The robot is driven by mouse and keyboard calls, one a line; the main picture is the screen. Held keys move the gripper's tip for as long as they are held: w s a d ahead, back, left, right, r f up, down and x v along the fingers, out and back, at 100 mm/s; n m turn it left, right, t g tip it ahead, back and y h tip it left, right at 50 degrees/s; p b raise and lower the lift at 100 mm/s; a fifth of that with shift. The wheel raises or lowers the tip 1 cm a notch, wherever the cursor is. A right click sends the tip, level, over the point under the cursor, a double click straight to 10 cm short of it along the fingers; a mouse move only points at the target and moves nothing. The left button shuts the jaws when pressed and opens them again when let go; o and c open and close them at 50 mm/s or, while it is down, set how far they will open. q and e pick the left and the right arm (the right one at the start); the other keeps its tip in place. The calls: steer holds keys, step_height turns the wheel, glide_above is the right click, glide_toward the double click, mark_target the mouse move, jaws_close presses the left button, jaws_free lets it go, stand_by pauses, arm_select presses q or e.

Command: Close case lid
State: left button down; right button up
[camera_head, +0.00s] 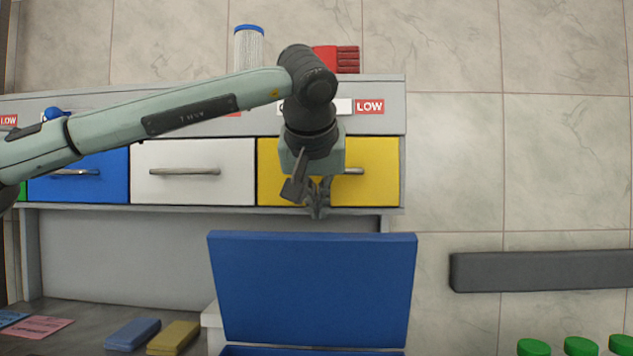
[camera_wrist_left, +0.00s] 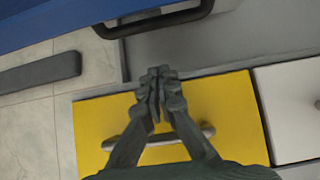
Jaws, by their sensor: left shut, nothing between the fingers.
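The blue case lid (camera_head: 312,290) stands open, nearly upright, at the lower middle of the head view. Only a thin strip of the case body (camera_head: 310,351) shows below it at the bottom edge. My left gripper (camera_head: 317,212) is just above the lid's top edge, in front of the yellow drawer, and appears apart from the lid. It is shut and empty. In the left wrist view its closed fingertips (camera_wrist_left: 158,82) point toward a blue panel (camera_wrist_left: 60,22) with a dark handle (camera_wrist_left: 155,20). My right gripper is not in view.
A drawer unit with blue (camera_head: 85,178), white (camera_head: 195,172) and yellow (camera_head: 380,172) drawers stands behind. A blue sponge (camera_head: 132,334) and a yellow sponge (camera_head: 174,338) lie at lower left. Green caps (camera_head: 580,346) are at lower right. A grey bar (camera_head: 545,271) is on the wall.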

arm_select(q)
steer(key=shift+s+f, duration=1.15)
steer(key=shift+f, duration=0.05)
steer(key=shift+s+f, duration=0.15)
steer(key=shift+f, duration=0.05)
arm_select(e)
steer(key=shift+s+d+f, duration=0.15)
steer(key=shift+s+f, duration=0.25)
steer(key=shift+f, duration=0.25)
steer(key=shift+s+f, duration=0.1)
